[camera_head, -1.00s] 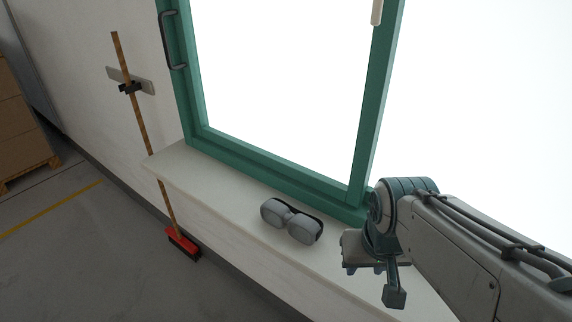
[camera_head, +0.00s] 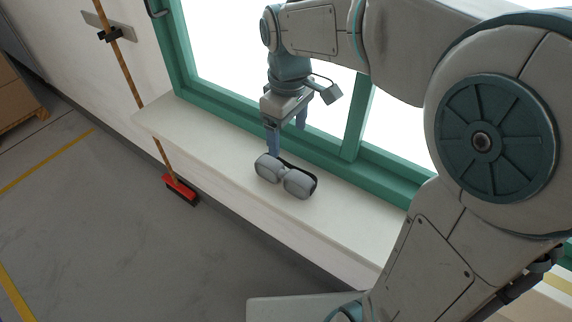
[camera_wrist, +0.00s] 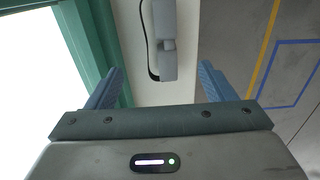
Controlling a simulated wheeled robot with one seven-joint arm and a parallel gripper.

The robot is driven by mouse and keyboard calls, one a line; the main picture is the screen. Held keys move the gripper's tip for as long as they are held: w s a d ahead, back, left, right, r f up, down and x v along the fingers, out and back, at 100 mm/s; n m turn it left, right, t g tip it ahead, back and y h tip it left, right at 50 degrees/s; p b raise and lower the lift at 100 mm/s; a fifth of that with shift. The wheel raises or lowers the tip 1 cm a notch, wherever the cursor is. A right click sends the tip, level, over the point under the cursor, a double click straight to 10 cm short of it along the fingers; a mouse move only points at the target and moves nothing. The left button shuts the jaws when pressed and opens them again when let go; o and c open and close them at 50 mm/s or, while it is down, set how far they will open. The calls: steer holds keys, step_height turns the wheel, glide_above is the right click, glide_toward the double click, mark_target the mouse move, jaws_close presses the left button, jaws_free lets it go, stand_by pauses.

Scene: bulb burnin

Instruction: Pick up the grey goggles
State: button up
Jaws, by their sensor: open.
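The grey goggles (camera_head: 286,176) lie on the white window sill (camera_head: 205,128), with a dark strap behind the lenses. In the wrist view the goggles (camera_wrist: 165,40) show at the top, beyond and between the fingers, cut off by the upper edge. My gripper (camera_head: 287,138) points down just above and behind the goggles, close to the window frame. It is open and empty; both blue fingers also show apart in the wrist view (camera_wrist: 160,85). Whether a finger touches the goggles I cannot tell.
The green window frame (camera_head: 350,135) rises right behind the sill, close to my gripper. A broom with a red head (camera_head: 180,190) leans against the wall at left. Boxes on a pallet (camera_head: 15,100) stand at the far left. The floor in front is clear.

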mark_target(286, 166)
step_height(286, 166, down, 6)
steer(key=shift+f, duration=0.1)
steer(key=shift+w+a+f+p, duration=0.15)
steer(key=shift+f+p, duration=0.25)
steer(key=shift+f, duration=2.2)
steer(key=c, duration=1.1)
